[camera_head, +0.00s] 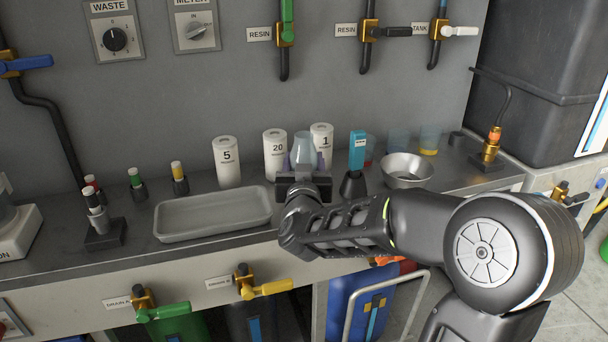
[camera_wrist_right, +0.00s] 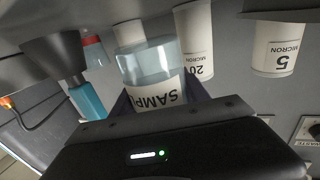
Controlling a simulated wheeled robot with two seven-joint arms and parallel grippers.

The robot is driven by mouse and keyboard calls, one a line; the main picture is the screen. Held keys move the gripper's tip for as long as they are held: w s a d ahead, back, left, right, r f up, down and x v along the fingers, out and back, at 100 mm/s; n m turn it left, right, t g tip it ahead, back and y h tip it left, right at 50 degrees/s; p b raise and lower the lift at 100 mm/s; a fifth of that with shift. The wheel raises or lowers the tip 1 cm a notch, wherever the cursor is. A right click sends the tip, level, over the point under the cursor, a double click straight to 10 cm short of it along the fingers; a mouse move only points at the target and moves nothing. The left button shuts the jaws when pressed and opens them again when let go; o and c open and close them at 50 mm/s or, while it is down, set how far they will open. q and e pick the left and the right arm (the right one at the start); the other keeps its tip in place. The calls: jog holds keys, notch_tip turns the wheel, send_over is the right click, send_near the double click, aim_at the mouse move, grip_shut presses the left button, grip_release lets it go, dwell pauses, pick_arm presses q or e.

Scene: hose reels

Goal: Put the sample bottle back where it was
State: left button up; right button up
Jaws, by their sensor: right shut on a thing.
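The sample bottle (camera_head: 304,147) is clear and bluish. It is between the fingers of my right gripper (camera_head: 304,166), which is shut on it. In the right wrist view the bottle (camera_wrist_right: 148,66) shows a white label reading "SAMPL", and the gripper's dark fingers (camera_wrist_right: 158,97) are on both sides of it. The bottle is in front of the white cylinders marked 20 (camera_head: 275,150) and 1 (camera_head: 322,138). The gripper hides its lower part in the head view, so I cannot tell whether its base touches the counter. My left gripper is not in view.
A grey tray (camera_head: 213,214) lies left of the gripper. A blue meter (camera_head: 357,150) in a black stand and a metal bowl (camera_head: 408,165) are to the right, with cups (camera_head: 430,139) behind. The cylinder marked 5 (camera_head: 227,160) stands further left. Valves line the wall and counter front.

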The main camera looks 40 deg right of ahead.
jog(key=shift+f, duration=1.35)
jog(key=shift+b, duration=0.3)
jog(key=shift+f, duration=0.2)
jog(key=o, duration=1.6)
jog(key=shift+c, duration=0.2)
jog(key=shift+r, duration=0.1)
